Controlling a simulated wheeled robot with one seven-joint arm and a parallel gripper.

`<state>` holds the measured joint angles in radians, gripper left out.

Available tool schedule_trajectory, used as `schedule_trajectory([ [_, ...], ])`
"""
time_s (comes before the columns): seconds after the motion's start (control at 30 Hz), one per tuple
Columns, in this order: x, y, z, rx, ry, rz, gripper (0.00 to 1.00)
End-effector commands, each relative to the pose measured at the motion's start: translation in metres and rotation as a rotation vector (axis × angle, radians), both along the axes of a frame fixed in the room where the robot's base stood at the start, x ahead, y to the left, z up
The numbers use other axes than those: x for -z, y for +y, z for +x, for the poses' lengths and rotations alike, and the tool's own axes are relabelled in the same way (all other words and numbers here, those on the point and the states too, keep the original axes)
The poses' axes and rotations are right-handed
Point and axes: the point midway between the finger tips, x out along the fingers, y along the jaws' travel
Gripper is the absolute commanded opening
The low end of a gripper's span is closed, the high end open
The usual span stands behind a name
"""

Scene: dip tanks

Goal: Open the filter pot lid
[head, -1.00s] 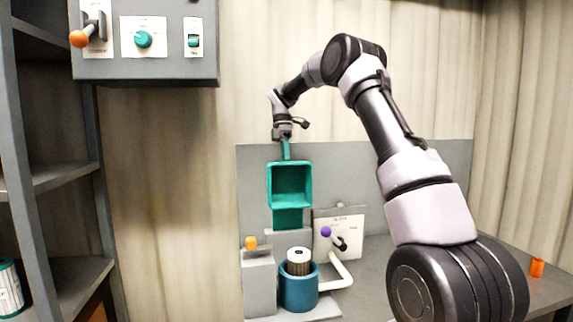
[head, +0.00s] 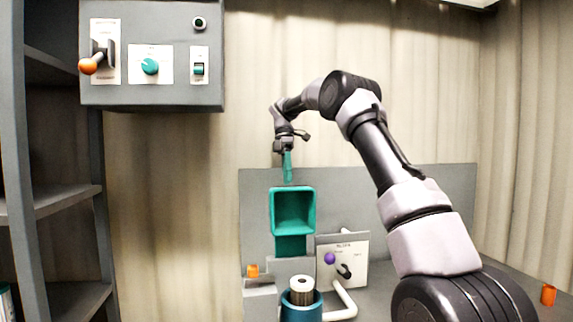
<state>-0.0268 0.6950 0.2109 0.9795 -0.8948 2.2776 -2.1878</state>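The filter pot (head: 303,314) is a blue-teal round pot at the bottom edge, with a white-topped ribbed cartridge (head: 301,291) standing in it. The pot's top is uncovered. A teal square, hollow lid (head: 293,190) stands upright behind and above it, its open side facing me. My gripper (head: 287,160) is above the lid. A narrow teal bar runs down from it and ends close to the lid's top edge. I cannot tell whether the bar is my fingers or something held, or whether it touches the lid.
A panel with a purple-knobbed lever (head: 330,258) and a white pipe (head: 345,300) stand right of the pot. An orange piece (head: 253,270) is on the left. An orange object (head: 548,295) lies far right.

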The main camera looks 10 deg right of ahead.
Motion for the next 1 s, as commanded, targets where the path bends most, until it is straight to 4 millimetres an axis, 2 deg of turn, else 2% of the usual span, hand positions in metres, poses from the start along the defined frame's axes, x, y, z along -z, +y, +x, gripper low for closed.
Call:
schedule_trajectory([
  [0.03, -0.01, 0.001, 0.005, 0.003, -0.005, 0.001, 0.47],
  [0.2, -0.034, 0.001, 0.013, 0.002, -0.001, 0.0, 0.47],
  [0.4, -0.049, -0.001, 0.017, -0.001, 0.005, -0.005, 0.47],
  [1.0, -0.059, 0.0, 0.018, 0.006, -0.001, -0.003, 0.47],
])
